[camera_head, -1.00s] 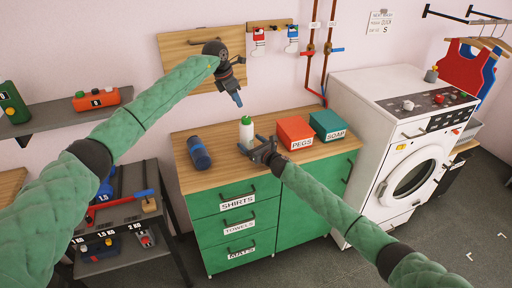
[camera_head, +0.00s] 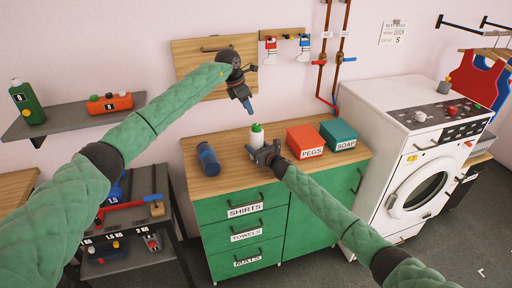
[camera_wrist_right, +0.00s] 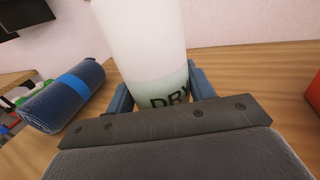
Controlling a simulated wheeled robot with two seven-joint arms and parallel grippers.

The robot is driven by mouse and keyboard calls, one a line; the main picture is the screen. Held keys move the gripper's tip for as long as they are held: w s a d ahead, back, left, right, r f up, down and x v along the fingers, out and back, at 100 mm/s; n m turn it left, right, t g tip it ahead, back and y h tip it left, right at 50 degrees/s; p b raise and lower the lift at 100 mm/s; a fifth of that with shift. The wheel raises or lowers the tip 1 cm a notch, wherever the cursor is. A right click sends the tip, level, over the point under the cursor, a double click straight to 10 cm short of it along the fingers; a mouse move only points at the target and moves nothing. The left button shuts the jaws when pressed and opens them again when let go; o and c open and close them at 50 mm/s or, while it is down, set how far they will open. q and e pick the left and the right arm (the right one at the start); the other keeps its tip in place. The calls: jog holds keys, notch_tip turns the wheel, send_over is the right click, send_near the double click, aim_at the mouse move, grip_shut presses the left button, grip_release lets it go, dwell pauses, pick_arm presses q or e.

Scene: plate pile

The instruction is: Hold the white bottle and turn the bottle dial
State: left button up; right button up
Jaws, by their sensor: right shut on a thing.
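The white bottle (camera_head: 257,138) with a green cap stands upright on the wooden top of the green cabinet. My right gripper (camera_head: 264,153) is shut around its lower body. In the right wrist view the bottle (camera_wrist_right: 140,45) fills the middle, with dark letters reading "DRY" low on it and a blue finger on each side. Its cap is out of that view. My left gripper (camera_head: 246,103) hangs in the air above and slightly left of the bottle, pointing down, apart from it. Its finger gap cannot be made out. No separate dial can be made out.
A rolled blue towel (camera_head: 208,160) lies left of the bottle. A red PEGS box (camera_head: 304,141) and a teal SOAP box (camera_head: 339,134) stand to the right. A white washing machine (camera_head: 405,150) is farther right. A wooden board (camera_head: 188,62) hangs behind my left gripper.

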pick_arm(q)
jog(key=o, duration=0.3)
jog(key=shift+o, duration=0.7)
jog(key=shift+d+f, duration=0.1)
jog(key=shift+f, duration=0.1)
jog(key=n+t+h, duration=0.1)
jog(key=t+h, duration=0.2)
jog(key=h, duration=0.1)
send_over(257, 128)
notch_tip(257, 128, down, 5)
jog(key=shift+w+r, duration=0.1)
jog(key=shift+w, duration=0.05)
jog(key=shift+d+f+n+t+h, duration=0.15)
jog(key=shift+f+n+t+h, duration=0.45)
jog(key=shift+n, duration=0.1)
jog(key=shift+f+n+t+h, duration=0.15)
jog(key=shift+n+t+h, duration=0.15)
jog(key=shift+t, duration=0.1)
jog(key=shift+s+a+f+n+t+h, duration=0.15)
jog(key=shift+a+n+t+h, duration=0.15)
jog(key=shift+t, duration=0.2)
jog(key=shift+s+a+f+n+t+h, duration=0.15)
jog(key=shift+a+n+t+h, duration=0.15)
jog(key=shift+t, duration=0.2)
jog(key=s+a+f+n+t, duration=0.2)
jog(key=s+a+f+t, duration=0.1)
jog(key=s+a+t, duration=0.25)
jog(key=shift+x, duration=5.95)
